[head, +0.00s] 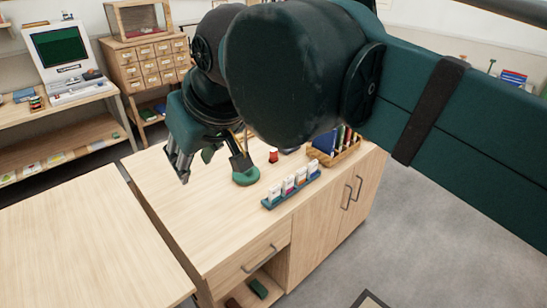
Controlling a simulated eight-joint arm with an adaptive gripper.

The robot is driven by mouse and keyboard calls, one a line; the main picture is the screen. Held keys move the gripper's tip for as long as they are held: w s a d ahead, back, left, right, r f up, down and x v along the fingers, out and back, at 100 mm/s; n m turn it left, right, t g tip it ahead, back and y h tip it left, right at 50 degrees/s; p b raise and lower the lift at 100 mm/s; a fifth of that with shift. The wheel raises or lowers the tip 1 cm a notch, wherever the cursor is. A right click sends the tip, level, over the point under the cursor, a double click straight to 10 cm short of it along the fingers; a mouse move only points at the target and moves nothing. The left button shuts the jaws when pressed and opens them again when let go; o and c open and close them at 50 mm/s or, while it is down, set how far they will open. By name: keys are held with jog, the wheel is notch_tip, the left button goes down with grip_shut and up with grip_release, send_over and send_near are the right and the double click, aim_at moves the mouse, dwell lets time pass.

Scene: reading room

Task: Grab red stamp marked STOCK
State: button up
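My gripper (196,165) hangs over the far left part of the wooden cabinet top (220,220). Its fingers look spread, with bare wood showing between them and nothing held.
A wooden tray (342,155) holds books at right. The cabinet top's left front is clear.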

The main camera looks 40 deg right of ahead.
jog(key=w+d+r+n+g+h+p, duration=0.15)
jog(key=w+d+r+n+p, duration=0.4)
jog(key=w+d+r, duration=0.6)
jog(key=n+g+y+p, duration=0.2)
jog(key=n+g+p, duration=0.4)
jog(key=n+p, duration=0.5)
send_over(274, 155)
jog(key=w+b, duration=0.1)
jog(key=b, duration=0.1)
notch_tip(274, 155, down, 8)
jog(key=r+n, duration=0.1)
jog(key=shift+n+h, duration=0.25)
jog(key=f, duration=3.4)
jog(key=shift+w+d+f, duration=0.15)
jog(key=shift+d+f, duration=0.05)
jog(key=shift+d, duration=0.05)
jog(key=shift+f, duration=0.1)
jog(key=shift+f, duration=1.15)
